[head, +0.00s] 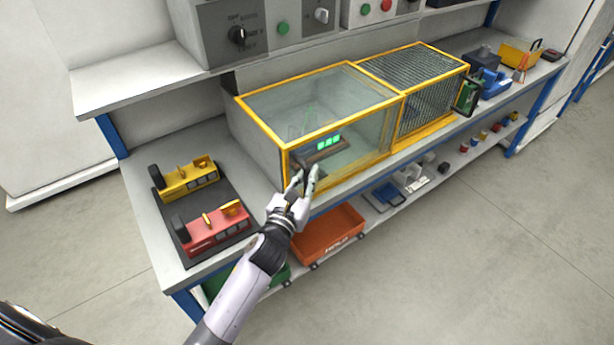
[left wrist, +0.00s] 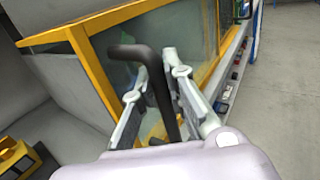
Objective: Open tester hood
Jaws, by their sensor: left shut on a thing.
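The tester hood (head: 318,100) is a clear-paned box with a yellow frame on the workbench. It looks closed, its frame resting down on the bench. A device with green lit displays (head: 328,143) shows through its panes. My left gripper (head: 304,182) is at the hood's front left lower corner. In the left wrist view its two fingers (left wrist: 152,95) are shut on a black bent handle (left wrist: 160,85) in front of the yellow frame (left wrist: 90,75). The handle is mostly hidden by the gripper in the head view. My right gripper is not in view.
A yellow mesh cage (head: 415,85) adjoins the hood on the right. A dark tray (head: 180,232) with a yellow and a red device stands to its left. A shelf with control panels (head: 240,35) is above and behind. An orange bin (head: 328,236) sits on the lower shelf.

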